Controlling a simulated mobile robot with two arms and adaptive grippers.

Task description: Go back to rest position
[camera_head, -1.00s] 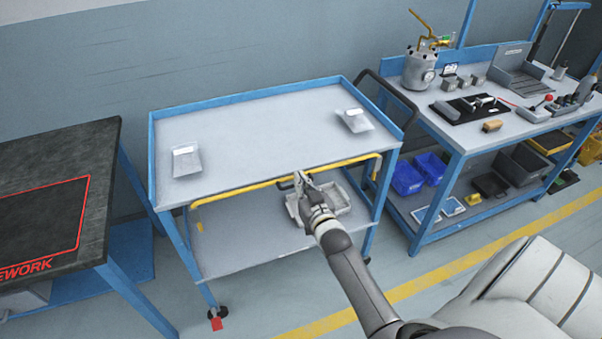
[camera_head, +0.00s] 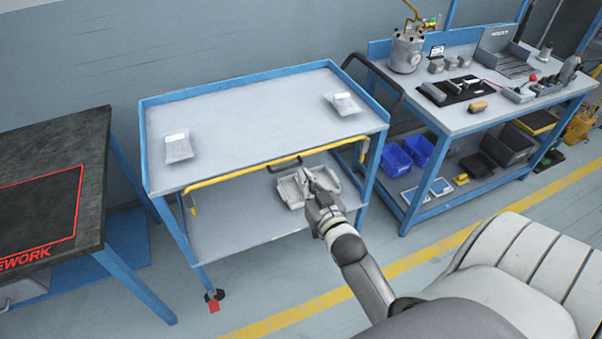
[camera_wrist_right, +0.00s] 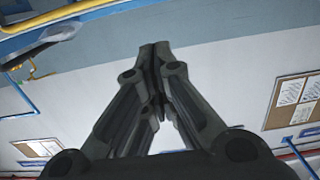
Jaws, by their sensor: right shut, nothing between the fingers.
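My right gripper (camera_head: 309,180) is in front of the blue cart (camera_head: 260,103), near its yellow front rail, with a pale tray (camera_head: 290,190) on the lower shelf behind it. In the right wrist view its fingers (camera_wrist_right: 155,50) are together at the tips, with nothing between them. The fingers partly cover the tray in the head view. My left gripper is in neither view.
Two clear bags lie on the cart top, one at left (camera_head: 178,148) and one at right (camera_head: 343,103). A dark-topped bench (camera_head: 60,150) stands to the left. A tool bench (camera_head: 450,120) with a metal canister (camera_head: 406,52) stands to the right. Open floor lies in front.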

